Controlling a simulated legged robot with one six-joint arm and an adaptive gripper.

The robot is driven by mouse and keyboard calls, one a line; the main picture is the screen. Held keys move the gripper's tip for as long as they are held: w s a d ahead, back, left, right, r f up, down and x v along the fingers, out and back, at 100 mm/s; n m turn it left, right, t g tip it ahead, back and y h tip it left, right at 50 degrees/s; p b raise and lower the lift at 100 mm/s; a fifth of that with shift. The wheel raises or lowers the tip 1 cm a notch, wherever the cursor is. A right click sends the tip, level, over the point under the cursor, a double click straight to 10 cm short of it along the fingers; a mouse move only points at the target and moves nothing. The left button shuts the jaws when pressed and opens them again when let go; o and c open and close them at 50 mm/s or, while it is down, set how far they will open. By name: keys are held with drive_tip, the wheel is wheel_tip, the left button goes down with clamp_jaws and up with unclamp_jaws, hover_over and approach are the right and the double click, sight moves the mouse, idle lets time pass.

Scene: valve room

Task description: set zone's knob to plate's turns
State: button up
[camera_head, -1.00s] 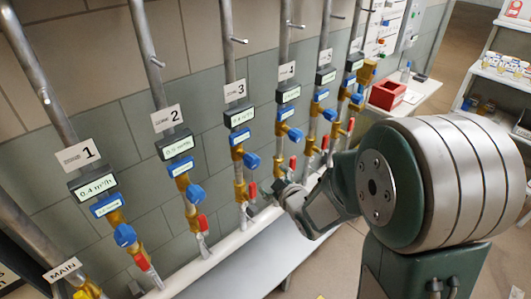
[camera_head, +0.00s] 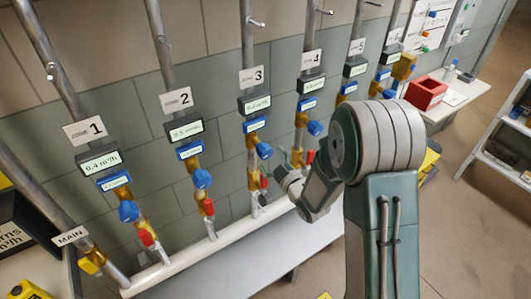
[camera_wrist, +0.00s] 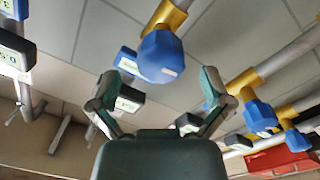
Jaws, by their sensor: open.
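A row of pipes stands along the wall, each with a zone sign, a small display and a blue knob. The knobs of zone 1 (camera_head: 128,211), zone 2 (camera_head: 202,178), zone 3 (camera_head: 264,150) and zone 4 (camera_head: 315,128) show in the head view. A dark plate (camera_head: 12,236), cut off at the left edge, shows only "rns" and "m³/h". My gripper (camera_head: 288,174) is open, in front of the pipes near zones 3 and 4. In the wrist view its spread fingers (camera_wrist: 158,80) face a blue knob (camera_wrist: 161,56); its zone number is hidden and contact is unclear.
Red levers (camera_head: 147,238) sit below the knobs. A white rail (camera_head: 185,258) runs along the pipe feet. A red box (camera_head: 426,93) stands on a bench at the back right, beside a shelf (camera_head: 500,165). Open floor lies at the right.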

sight(266, 156)
drive_tip(key=shift+x, duration=1)
drive_tip(key=shift+w, duration=0.3)
drive_tip(key=shift+a+f, duration=0.1)
drive_tip(key=shift+a, duration=0.5)
drive_tip(key=shift+d, duration=0.35)
drive_tip(key=c, duration=1.1)
drive_tip(key=shift+c, duration=0.2)
drive_tip(key=shift+m, duration=0.3)
drive_tip(key=m, duration=1)
drive_tip(key=shift+m, duration=0.4)
